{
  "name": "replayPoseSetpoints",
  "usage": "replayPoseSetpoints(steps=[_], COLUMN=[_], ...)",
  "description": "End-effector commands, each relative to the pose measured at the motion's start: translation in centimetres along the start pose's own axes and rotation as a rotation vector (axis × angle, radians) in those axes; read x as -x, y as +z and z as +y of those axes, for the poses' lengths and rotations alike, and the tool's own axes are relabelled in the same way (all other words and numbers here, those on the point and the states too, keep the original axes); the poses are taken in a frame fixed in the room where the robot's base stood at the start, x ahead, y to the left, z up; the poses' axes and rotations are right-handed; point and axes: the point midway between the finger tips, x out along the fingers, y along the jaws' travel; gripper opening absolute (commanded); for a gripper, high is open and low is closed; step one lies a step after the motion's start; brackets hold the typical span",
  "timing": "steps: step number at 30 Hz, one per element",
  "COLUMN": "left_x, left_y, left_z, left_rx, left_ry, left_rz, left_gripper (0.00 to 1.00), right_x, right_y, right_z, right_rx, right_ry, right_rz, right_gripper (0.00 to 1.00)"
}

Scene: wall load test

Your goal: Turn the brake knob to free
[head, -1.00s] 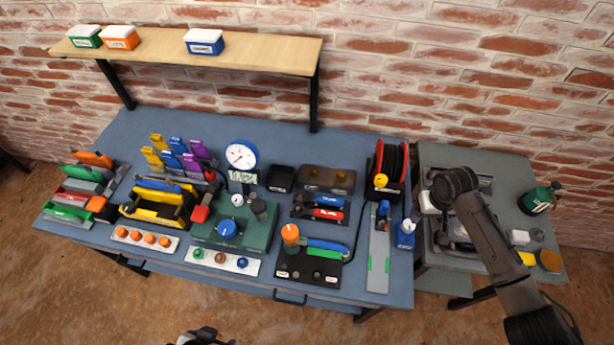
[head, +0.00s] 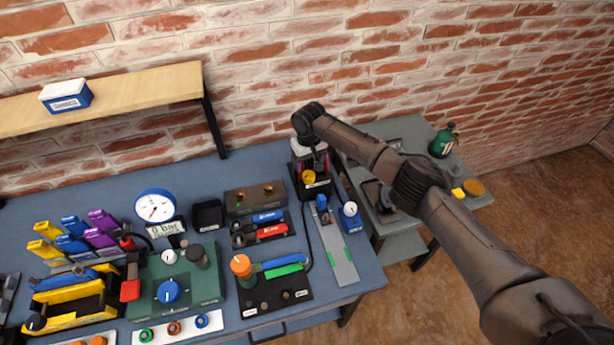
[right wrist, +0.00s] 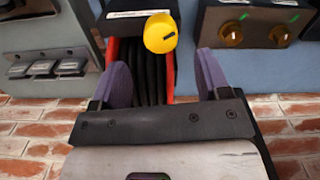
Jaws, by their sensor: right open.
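The brake knob appears to be the yellow round knob (head: 309,177) on the front of a red and black cable reel (head: 298,184) at the right end of the bench. My right gripper (head: 314,160) is over the reel in the head view. In the right wrist view its purple fingers (right wrist: 162,62) are open and apart, with the knob ahead of the gap between them and nothing held. My left gripper is not in view.
A brown box (head: 255,198) with brass knobs stands left of the reel. A grey strip (head: 335,254) and a blue block with a white dial (head: 349,216) are in front. A side table (head: 415,135) holds a green bottle (head: 443,142). Brick wall rises behind.

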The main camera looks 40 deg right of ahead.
Motion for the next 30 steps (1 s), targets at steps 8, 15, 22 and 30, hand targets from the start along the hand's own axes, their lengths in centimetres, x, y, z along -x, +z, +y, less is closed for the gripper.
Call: replayPoseSetpoints(steps=[8,15,22,30], left_x=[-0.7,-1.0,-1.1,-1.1], left_y=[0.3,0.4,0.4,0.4], left_z=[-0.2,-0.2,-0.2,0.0], left_rx=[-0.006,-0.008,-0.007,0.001], left_ry=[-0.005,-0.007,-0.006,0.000], left_rz=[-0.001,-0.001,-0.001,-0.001], left_gripper=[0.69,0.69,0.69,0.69], right_x=[-4.5,-6.4,-6.8,-6.7], right_y=[0.0,0.0,0.0,0.0], right_z=[0.0,0.0,0.0,0.0], right_rx=[0.000,0.000,0.000,0.000], right_ry=[0.001,0.000,0.000,0.000], right_rz=[-0.001,0.000,0.000,0.000], right_gripper=[0.70,0.70,0.70,0.61])
